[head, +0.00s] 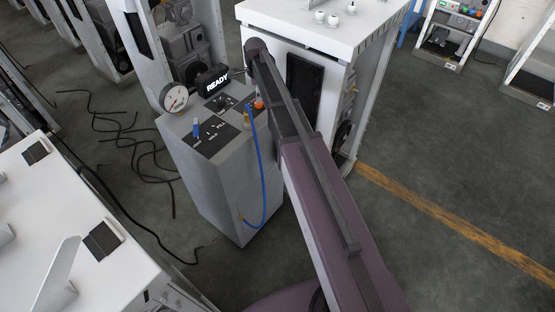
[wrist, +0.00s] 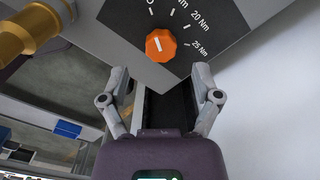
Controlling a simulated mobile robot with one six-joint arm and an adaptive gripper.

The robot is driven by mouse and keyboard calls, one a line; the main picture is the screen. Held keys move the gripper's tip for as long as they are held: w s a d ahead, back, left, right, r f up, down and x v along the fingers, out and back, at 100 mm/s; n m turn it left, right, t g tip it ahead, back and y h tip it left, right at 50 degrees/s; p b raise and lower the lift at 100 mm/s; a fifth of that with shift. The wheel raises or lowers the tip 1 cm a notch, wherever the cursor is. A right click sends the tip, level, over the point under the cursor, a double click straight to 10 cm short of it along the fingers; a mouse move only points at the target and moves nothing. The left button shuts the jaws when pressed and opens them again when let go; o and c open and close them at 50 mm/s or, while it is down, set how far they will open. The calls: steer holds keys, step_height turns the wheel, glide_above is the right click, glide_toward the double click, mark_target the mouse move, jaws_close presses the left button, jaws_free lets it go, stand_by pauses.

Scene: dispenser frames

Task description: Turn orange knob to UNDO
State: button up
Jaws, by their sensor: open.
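The orange knob (wrist: 160,45) sits on a black dial plate (wrist: 205,28) with white ticks and readable marks "20 Nm" and "25 Nm". A white pointer line on the knob points up and slightly left in the wrist view. No UNDO mark is readable. In the head view the orange knob (head: 259,104) is on top of the grey dispenser box (head: 215,180), close to my arm. My gripper (wrist: 159,73) is open and empty. Its fingertips lie below the knob in the wrist view, one to each side, apart from it. My arm hides the fingers in the head view.
A brass fitting (wrist: 28,32) is left of the knob. A blue hose (head: 263,170) hangs down the box. A white cabinet (head: 290,25) stands behind.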

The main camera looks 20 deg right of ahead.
steer(key=shift+r+p, duration=4.85)
steer(key=shift+r, duration=0.35)
steer(key=s+f+n+b, duration=0.1)
steer(key=s+n, duration=1.2)
steer(key=s, duration=0.5)
steer(key=s+f+n+b, duration=0.3)
steer(key=s+f+b, duration=0.1)
steer(key=f+b, duration=0.5)
steer(key=s+f+n+b, duration=0.3)
steer(key=s+f+b, duration=0.2)
steer(key=f+b, duration=0.4)
steer(key=shift+s+n+t, duration=0.25)
steer(key=shift+n+t, duration=0.05)
steer(key=shift+n, duration=0.1)
step_height(320, 180, up, 7)
steer(key=s+p, duration=0.2)
steer(key=p, duration=0.5)
steer(key=shift+f, duration=0.1)
